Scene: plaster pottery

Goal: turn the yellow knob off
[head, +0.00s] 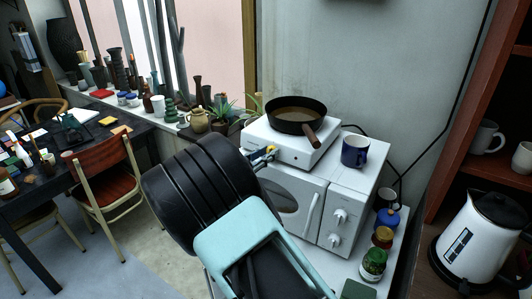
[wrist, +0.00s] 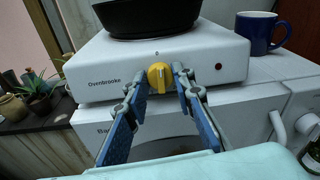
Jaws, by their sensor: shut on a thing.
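The yellow knob (wrist: 159,76) is on the front face of a white hot plate (wrist: 98,64) marked "Ovenbrooke", in the wrist view. My gripper (wrist: 160,78) is shut on the knob, one fingertip on each side of it. A small mark shows above the knob. In the head view my gripper (head: 264,157) reaches the front left of the hot plate (head: 283,150), and my arm hides most of the knob there. A red dot (wrist: 219,66) shows on the hot plate's front, right of the knob.
A dark pan (head: 296,115) stands on the hot plate, its brown handle (head: 311,138) pointing forward. The hot plate sits on a white microwave (head: 341,201). A blue mug (head: 355,151) stands right of it. Potted plants (head: 222,112) are at the left. Jars (head: 373,264) and a kettle (head: 477,240) are at the right.

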